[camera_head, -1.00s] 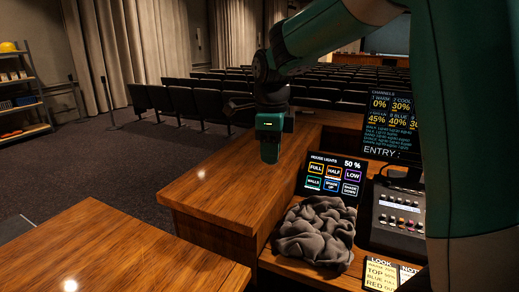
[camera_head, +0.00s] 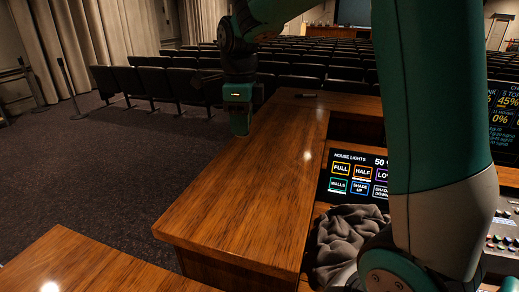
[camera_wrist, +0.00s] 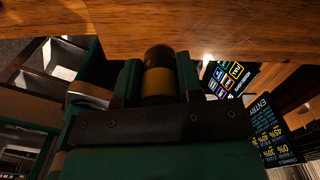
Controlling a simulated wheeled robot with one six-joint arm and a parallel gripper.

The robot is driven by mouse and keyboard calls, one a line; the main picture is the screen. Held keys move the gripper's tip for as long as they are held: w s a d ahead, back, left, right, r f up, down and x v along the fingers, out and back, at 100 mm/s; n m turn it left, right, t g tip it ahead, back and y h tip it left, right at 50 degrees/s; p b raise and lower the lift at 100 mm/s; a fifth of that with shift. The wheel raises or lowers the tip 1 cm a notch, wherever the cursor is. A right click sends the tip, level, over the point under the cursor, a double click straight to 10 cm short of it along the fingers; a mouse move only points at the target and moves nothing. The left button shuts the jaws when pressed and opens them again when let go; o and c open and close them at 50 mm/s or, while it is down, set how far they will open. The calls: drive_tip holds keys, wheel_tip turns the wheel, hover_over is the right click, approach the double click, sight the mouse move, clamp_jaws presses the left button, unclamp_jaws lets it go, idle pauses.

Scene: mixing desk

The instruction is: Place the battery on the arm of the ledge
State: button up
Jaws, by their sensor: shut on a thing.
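My gripper (camera_head: 240,122) is shut on the battery and points down beside the inner end of the left stretch of the wooden ledge. In the wrist view the battery (camera_wrist: 158,82) is a dark cylinder with a yellow-brown band, between the two green fingers. In the head view the battery cannot be made out. The ledge (camera_head: 245,190) is glossy brown wood. Its arm runs from the back toward the front left, and its surface (camera_wrist: 220,25) fills the top of the wrist view. Contact between battery and wood cannot be told.
A grey crumpled cloth (camera_head: 340,240) lies on the lower desk, in front of the house-lights screen (camera_head: 358,178). A small dark object (camera_head: 305,95) lies on the ledge's back part. Another wooden top (camera_head: 75,265) is at lower left. The ledge arm is clear.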

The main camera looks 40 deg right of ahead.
sight(244, 201)
wheel_tip(244, 201, down, 20)
drive_tip(key=shift+w+r+p, duration=0.1)
drive_tip(key=shift+r+p, duration=0.05)
drive_tip(key=shift+p, duration=1)
drive_tip(key=shift+f, duration=0.2)
drive_tip(key=o, duration=1)
drive_tip(key=shift+r, duration=0.1)
